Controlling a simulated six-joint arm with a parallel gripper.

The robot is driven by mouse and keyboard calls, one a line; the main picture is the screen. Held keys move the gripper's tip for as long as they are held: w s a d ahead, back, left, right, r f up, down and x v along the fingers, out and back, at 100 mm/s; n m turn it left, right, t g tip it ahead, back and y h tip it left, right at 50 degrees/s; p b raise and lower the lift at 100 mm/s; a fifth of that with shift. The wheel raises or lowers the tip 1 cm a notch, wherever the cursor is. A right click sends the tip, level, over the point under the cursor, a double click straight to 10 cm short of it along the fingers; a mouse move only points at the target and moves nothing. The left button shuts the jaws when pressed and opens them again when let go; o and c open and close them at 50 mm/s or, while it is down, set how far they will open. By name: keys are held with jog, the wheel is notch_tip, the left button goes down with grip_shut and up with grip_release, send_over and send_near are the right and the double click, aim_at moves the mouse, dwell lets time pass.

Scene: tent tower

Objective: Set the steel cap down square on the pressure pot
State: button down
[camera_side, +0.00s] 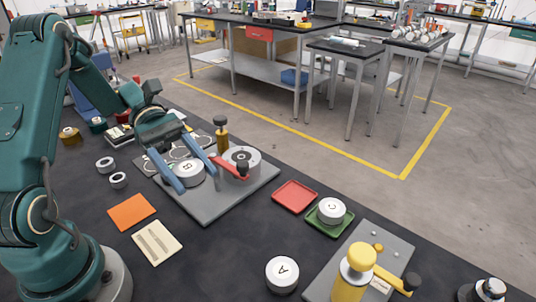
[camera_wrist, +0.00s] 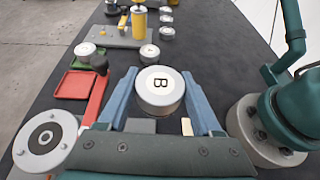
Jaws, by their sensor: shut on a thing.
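My gripper (camera_side: 182,175) has two blue fingers closed on a round silver-white cap marked B (camera_side: 188,172). The cap also shows between the fingers in the wrist view (camera_wrist: 159,88), its lettered face up and looking about level. The likely pressure pot is a round grey body with a dark centre (camera_side: 241,156), just right of the held cap in the side view. In the wrist view the pot (camera_wrist: 44,140) is at lower left, apart from the cap, its bolted top uncovered. I cannot tell the cap's height above the plate.
A red lever (camera_wrist: 95,103) with a black knob lies between pot and cap. Cap C (camera_side: 331,210) sits on a green tray, beside an empty red tray (camera_side: 295,196). Cap A (camera_side: 282,272) stands in front.

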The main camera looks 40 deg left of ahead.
jog(key=w+a+r+n+t, duration=0.2)
jog(key=w+a+r+t, duration=0.1)
jog(key=w+a, duration=0.3)
jog(key=w+a+r+n+t, duration=0.2)
jog(key=w+a+r+n, duration=0.1)
jog(key=a, duration=0.4)
jog(key=y, duration=0.1)
send_over(243, 157)
notch_tip(243, 157, down, 7)
jog(key=shift+a+r, duration=0.1)
jog(key=shift+a, duration=0.05)
jog(key=shift+f, duration=2.1)
jog(key=shift+f, duration=0.15)
jog(key=shift+c, duration=1.7)
grip_release()
